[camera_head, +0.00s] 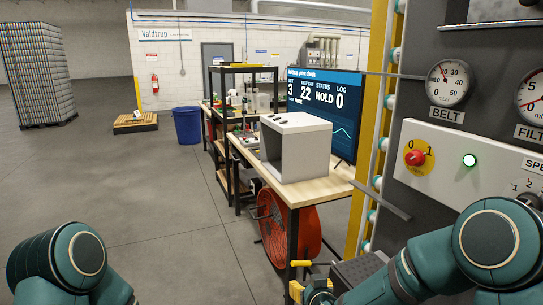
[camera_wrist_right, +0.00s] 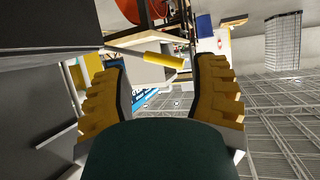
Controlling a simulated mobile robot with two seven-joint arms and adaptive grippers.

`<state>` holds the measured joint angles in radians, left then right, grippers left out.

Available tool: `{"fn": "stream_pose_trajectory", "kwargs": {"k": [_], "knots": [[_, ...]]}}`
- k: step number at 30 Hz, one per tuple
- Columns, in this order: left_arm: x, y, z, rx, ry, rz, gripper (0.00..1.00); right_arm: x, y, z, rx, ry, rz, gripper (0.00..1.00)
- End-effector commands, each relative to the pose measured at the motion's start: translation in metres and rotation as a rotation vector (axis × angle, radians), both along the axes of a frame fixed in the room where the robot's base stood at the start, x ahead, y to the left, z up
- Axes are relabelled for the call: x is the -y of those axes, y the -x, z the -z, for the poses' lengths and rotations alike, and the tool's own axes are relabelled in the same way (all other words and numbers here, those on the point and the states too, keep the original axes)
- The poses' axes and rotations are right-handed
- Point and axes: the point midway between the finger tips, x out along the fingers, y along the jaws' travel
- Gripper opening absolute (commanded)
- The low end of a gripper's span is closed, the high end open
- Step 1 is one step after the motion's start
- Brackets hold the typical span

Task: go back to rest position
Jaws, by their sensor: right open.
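My right gripper (camera_head: 312,289) is low in the head view, right of centre, in front of the workbench and beside the machine. In the right wrist view its two yellow fingers (camera_wrist_right: 160,68) stand wide apart with nothing held between them. A yellow handle-like piece (camera_wrist_right: 164,60) appears beyond the fingertips, apart from them; it also shows near the gripper in the head view (camera_head: 300,263). My left arm shows at the bottom left of the head view, but its gripper is out of the picture.
The machine's control panel (camera_head: 455,160), with a red knob and green light, is close on the right. A wooden-topped workbench (camera_head: 310,190) carries a grey box (camera_head: 305,150) and a monitor (camera_head: 335,105). A red reel (camera_head: 285,225) sits below. Open floor lies left.

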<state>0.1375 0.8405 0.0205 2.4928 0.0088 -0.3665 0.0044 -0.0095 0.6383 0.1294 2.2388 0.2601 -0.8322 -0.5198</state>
Motion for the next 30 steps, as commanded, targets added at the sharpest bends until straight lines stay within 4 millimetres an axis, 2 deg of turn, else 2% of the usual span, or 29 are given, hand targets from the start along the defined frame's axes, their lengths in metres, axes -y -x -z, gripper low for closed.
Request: {"fn": "stream_pose_trajectory", "kwargs": {"k": [1, 3, 5, 6, 9, 12, 15, 18, 21, 30], "knots": [[0.0, 0.0, 0.006, -0.001, 0.0, 0.001, 0.7, 0.0, 0.018, 0.035, -0.093, -0.032, -0.013, 0.6], [0.001, 0.0, 0.01, -0.001, -0.001, 0.001, 0.7, 0.0, 0.046, 0.075, -0.22, -0.082, -0.024, 0.6], [0.001, 0.0, 0.014, -0.001, -0.001, 0.002, 0.7, 0.0, 0.072, 0.107, -0.334, -0.126, -0.028, 0.6], [0.001, 0.001, 0.016, -0.002, -0.001, 0.003, 0.7, -0.001, 0.091, 0.127, -0.411, -0.153, -0.028, 0.6], [0.001, 0.001, 0.022, -0.003, -0.002, 0.003, 0.7, 0.0, 0.14, 0.168, -0.596, -0.216, -0.016, 0.6], [0.002, 0.001, 0.027, -0.005, -0.003, 0.003, 0.7, 0.001, 0.183, 0.197, -0.754, -0.263, 0.004, 0.6], [0.002, 0.001, 0.029, -0.004, -0.003, 0.004, 0.7, 0.001, 0.215, 0.212, -0.866, -0.293, 0.023, 0.6], [0.002, 0.001, 0.03, -0.004, -0.004, 0.004, 0.7, 0.001, 0.233, 0.219, -0.929, -0.309, 0.036, 0.6], [0.002, 0.001, 0.03, -0.004, -0.004, 0.004, 0.7, 0.001, 0.239, 0.221, -0.952, -0.315, 0.042, 0.6], [0.002, 0.001, 0.03, -0.004, -0.003, 0.004, 0.7, 0.001, 0.239, 0.221, -0.949, -0.314, 0.042, 0.6]]}}
